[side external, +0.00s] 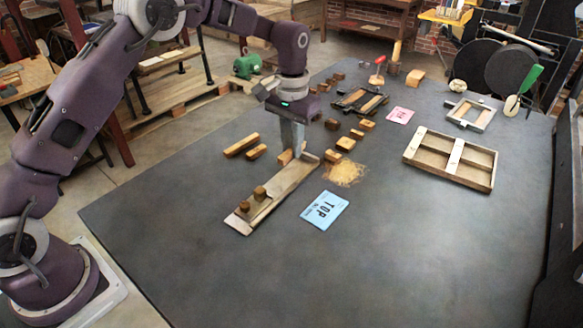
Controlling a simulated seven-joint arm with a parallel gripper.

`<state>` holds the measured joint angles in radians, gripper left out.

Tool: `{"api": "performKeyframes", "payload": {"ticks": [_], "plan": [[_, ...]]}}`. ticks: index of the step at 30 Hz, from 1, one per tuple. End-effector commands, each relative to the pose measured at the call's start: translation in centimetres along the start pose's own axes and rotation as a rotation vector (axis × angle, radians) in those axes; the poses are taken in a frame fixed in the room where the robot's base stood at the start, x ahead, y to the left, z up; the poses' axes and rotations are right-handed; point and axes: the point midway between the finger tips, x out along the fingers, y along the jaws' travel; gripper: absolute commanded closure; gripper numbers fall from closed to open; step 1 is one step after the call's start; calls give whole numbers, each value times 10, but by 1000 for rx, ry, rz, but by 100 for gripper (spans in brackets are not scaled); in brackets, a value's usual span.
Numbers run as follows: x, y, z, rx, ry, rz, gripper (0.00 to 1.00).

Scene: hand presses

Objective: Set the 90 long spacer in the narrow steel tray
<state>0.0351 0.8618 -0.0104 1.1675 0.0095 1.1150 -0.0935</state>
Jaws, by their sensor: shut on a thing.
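My gripper (296,152) points straight down at the far end of the narrow steel tray (279,192). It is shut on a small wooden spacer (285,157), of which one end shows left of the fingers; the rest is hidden. I cannot tell whether this spacer touches the tray, or read its length. The tray lies slanted on the dark table, with two small brown wooden pieces (260,193) toward its near end. A long wooden spacer (241,145) and a shorter one (257,152) lie on the table to the left of my gripper.
Several wooden blocks (346,143) and a sawdust pile (345,173) lie right of the tray. A blue "TOP" card (325,210) is near it. A divided wooden frame (487,171) lies farther right. A pink card (401,115) lies behind. The front table is clear.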

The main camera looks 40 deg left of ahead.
Motion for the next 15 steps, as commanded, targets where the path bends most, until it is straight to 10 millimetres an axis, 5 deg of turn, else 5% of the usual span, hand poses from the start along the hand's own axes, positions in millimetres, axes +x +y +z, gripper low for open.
{"api": "performKeyframes", "payload": {"ticks": [10,15], "plan": [[55,0,0,-1,-1,1,100],[57,0,0,-1,2,1,100]]}}
